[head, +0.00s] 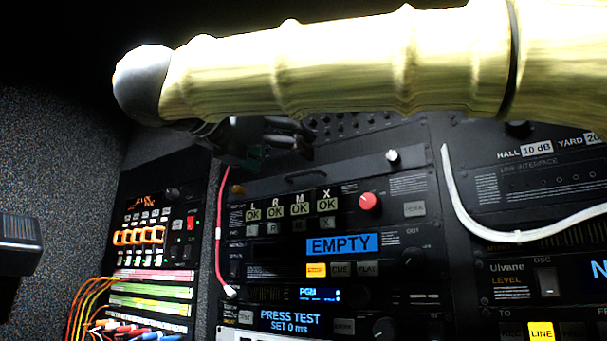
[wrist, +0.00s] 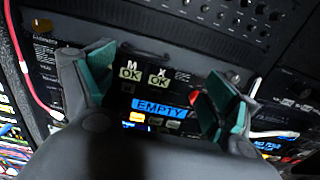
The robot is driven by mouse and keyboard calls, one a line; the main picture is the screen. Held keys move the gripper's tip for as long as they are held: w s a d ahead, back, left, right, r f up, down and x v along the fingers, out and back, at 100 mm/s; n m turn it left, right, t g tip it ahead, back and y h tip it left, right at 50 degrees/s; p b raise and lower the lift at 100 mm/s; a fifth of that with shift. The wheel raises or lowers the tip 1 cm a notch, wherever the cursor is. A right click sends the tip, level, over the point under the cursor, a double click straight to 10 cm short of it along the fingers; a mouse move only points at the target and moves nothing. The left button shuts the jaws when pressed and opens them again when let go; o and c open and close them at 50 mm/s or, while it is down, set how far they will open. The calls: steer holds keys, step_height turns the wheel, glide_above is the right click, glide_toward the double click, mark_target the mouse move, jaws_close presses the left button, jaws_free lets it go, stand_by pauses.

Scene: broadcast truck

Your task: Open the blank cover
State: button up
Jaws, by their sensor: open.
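The blank cover appears to be the plain dark strip (head: 325,171) above the row of OK tiles in the head view, with a brass knob (head: 237,189) at its left end and a silver knob (head: 391,155) at its right. It looks closed against the rack. In the wrist view the dark strip (wrist: 140,48) runs between the same two knobs. My gripper (head: 292,140) is in front of the rack's upper part, near the strip. Its green-padded fingers (wrist: 157,85) are spread with nothing between them. Whether they touch the strip cannot be told.
Below the strip are OK tiles (head: 289,210), a red knob (head: 368,201) and a blue EMPTY display (head: 342,245). A red cable (head: 218,240) hangs at the left, a white cable (head: 465,222) at the right. A patch panel with several coloured cables (head: 150,265) stands left.

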mark_target(299, 175)
steer(key=w+d+p, duration=0.1)
steer(key=w, duration=0.3)
steer(key=w+d+f+p, duration=0.1)
steer(key=w, duration=0.2)
steer(key=w+d+p, duration=0.1)
steer(key=w, duration=0.3)
steer(key=shift+w+d+f+p, duration=0.2)
steer(key=shift+w+d+p, duration=0.1)
steer(key=shift+d+p, duration=0.1)
steer(key=shift+s+d+r, duration=0.1)
steer(key=shift+s+d, duration=0.05)
steer(key=shift+s, duration=0.1)
steer(key=shift+s+r, duration=0.15)
steer(key=shift+s, duration=0.4)
steer(key=shift+s+r, duration=0.15)
steer(key=shift+s, duration=0.4)
steer(key=shift+w+a+f, duration=0.15)
steer(key=shift+w+a, duration=0.1)
steer(key=shift+w, duration=0.1)
steer(key=shift+c, duration=1)
steer(key=shift+w+d+f, duration=0.1)
steer(key=shift+w, duration=0.2)
steer(key=c, duration=0.4)
steer(key=shift+s+d, duration=0.1)
steer(key=shift+c, duration=0.9)
steer(key=shift+s, duration=0.2)
steer(key=c, duration=0.4)
jaws_close()
